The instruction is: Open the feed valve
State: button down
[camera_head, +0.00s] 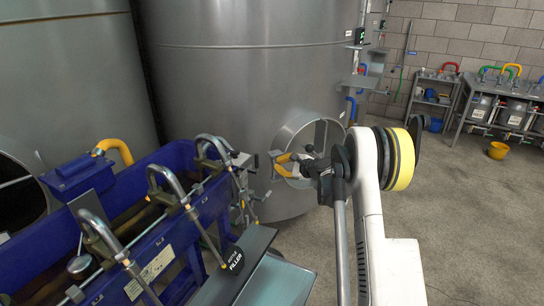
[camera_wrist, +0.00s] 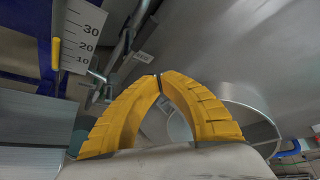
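My gripper (camera_head: 279,165) has yellow fingers and is in front of the large steel tank, right of the blue filler. In the wrist view my gripper (camera_wrist: 159,76) has its fingertips together, with nothing seen between them. Small metal fittings (camera_head: 246,190) sit at the filler's end, left of my gripper and apart from it. In the wrist view a metal fitting with a lever (camera_wrist: 98,77) and a pipe (camera_wrist: 125,45) lie left of the fingertips. I cannot tell for sure which part is the feed valve, or its position.
The blue filler (camera_head: 175,157) with curved spouts stands at left. A scale plate (camera_wrist: 82,35) marked 10, 20, 30 shows, with a yellow handle (camera_wrist: 55,53) beside it. The steel tank (camera_head: 250,70) has a round hatch (camera_head: 312,130).

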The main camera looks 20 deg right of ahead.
jog(key=s, duration=0.2)
jog(key=shift+s+d+f, duration=0.15)
jog(key=shift+s+d, duration=0.15)
